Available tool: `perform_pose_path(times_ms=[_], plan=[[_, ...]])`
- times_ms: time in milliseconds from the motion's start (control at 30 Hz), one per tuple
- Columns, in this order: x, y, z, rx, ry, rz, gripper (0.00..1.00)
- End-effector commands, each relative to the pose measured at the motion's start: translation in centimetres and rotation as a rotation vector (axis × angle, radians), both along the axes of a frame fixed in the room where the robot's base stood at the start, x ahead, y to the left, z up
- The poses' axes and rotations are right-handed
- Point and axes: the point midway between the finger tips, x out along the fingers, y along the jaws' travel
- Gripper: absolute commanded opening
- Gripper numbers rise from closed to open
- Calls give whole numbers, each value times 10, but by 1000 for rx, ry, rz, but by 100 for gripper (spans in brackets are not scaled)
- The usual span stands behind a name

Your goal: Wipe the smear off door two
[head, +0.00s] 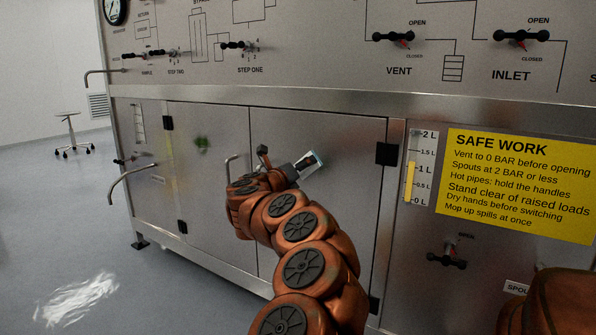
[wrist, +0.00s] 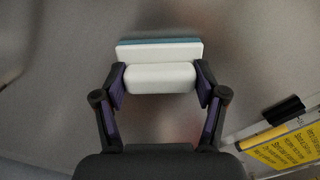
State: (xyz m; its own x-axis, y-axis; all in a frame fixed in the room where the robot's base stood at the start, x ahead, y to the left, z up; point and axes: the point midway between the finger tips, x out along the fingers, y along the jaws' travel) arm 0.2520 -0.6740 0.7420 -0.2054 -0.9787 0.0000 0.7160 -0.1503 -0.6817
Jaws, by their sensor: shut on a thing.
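A small dark green smear (head: 202,144) is on the upper part of the left cabinet door (head: 210,200). My gripper (head: 304,167) is in front of the right door (head: 345,170), to the right of the smear. In the wrist view my gripper (wrist: 160,84) is shut on a white block (wrist: 160,77) with a blue-grey layer (wrist: 158,42) on its far side. The block also shows at the gripper's end in the head view (head: 314,161). I cannot tell if the block touches the door. I see no door numbers.
A bar handle (head: 231,167) stands out near the gap between the doors, close to my gripper. Pipe spouts (head: 130,178) jut out at the left. Valves (head: 393,38) line the upper panel. A yellow sign (head: 515,185) is at right. A pale wet-looking patch (head: 76,298) lies on the floor.

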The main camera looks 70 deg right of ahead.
Motion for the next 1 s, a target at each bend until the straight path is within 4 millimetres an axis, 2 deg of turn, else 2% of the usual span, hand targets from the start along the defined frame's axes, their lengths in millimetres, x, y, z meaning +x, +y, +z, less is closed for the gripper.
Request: perform_pose_path(times_ms=[533, 1000], plan=[[-34, 9, -1, -1, -3, -1, 38], [-54, 12, 2, -2, -3, 0, 38]])
